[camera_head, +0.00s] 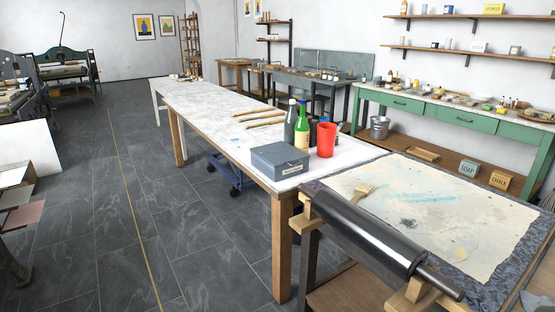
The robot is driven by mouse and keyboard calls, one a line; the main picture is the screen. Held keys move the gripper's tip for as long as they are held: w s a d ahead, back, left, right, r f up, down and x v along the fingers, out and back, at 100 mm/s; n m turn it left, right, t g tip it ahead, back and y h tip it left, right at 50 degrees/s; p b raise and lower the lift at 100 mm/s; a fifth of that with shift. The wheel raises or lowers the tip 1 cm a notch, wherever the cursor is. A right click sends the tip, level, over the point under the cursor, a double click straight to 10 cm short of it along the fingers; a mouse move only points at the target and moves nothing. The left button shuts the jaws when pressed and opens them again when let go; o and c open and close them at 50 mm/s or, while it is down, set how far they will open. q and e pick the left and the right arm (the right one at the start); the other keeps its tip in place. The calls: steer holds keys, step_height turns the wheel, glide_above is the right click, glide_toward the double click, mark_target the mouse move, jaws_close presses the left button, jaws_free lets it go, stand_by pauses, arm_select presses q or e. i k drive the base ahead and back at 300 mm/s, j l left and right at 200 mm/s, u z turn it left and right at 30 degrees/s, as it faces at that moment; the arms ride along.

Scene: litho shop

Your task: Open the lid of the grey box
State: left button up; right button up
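The grey box (279,160) sits on the near end of the long white-topped table (210,105), close to its left edge. Its lid is shut, and a small pale label shows on its front side. Two bottles, one dark and one green (301,128), stand just behind it, and a red cup (325,140) stands to its right. Neither of my grippers is in view.
A large dark roller (365,232) rests on wooden supports in front of a stained work surface (430,205) at the near right. Wooden sticks (262,118) lie on the long table. A green-drawered bench (460,118) lines the right wall. The tiled floor (110,210) left of the table is open.

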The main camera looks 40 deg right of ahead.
mark_target(281, 154)
steer(key=i+z, duration=0.25)
steer(key=i, duration=0.3)
steer(key=i+j+z, duration=0.2)
steer(key=i, duration=0.35)
steer(key=i+z, duration=0.2)
steer(key=z, duration=0.15)
steer(key=i+z, duration=0.2)
steer(key=z, duration=0.2)
steer(key=i+z, duration=0.2)
steer(key=z, duration=0.15)
